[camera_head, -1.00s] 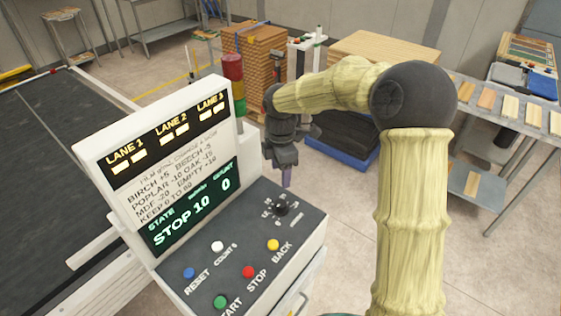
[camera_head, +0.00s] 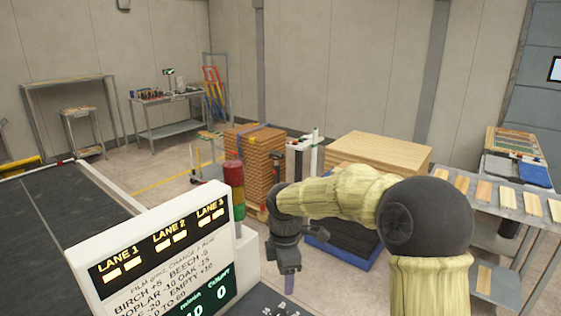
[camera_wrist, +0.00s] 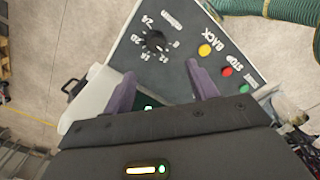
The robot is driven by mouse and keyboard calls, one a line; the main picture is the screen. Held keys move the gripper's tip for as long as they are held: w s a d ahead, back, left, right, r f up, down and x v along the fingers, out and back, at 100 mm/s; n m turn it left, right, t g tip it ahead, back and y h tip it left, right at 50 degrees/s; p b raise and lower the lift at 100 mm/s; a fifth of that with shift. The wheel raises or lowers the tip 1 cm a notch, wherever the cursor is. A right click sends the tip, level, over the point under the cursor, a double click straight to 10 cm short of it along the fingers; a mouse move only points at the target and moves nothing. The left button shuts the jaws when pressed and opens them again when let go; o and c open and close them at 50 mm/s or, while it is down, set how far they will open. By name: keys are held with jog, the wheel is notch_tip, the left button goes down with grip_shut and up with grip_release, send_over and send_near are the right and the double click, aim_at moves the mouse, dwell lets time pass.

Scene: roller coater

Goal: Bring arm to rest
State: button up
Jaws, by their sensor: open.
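My gripper (camera_wrist: 160,88) is open and empty, its two purple fingers spread in the wrist view. It hangs above the control panel (camera_wrist: 185,28), which carries a black dial (camera_wrist: 155,41), a yellow button (camera_wrist: 204,50) marked BACK, a red STOP button (camera_wrist: 227,72) and a green button (camera_wrist: 245,88). In the head view my gripper (camera_head: 289,284) points down at the right of the lane display (camera_head: 155,262). My arm bends at the elbow on the right. The lower part of the panel is cut off in the head view.
A conveyor (camera_head: 45,215) runs along the left. A red and green signal tower (camera_head: 234,185) stands behind the display. Stacked boards (camera_head: 250,160), a light board pile (camera_head: 380,150) and a rack with wood samples (camera_head: 480,205) stand behind and to the right. Floor shows between them.

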jog(key=s+d+f+m+t, duration=0.1)
jog(key=s+d+f+m, duration=0.1)
jog(key=s+d+m, duration=0.5)
jog(key=s+d+f+m+t, duration=0.1)
jog(key=s+d+f+m, duration=0.2)
jog(key=s+d+m, duration=0.4)
jog(key=s+m, duration=0.3)
jog(key=m, duration=0.3)
jog(key=shift+s+d+f+b, duration=0.15)
jog(key=shift+s+f+b, duration=0.05)
jog(key=shift+b, duration=0.15)
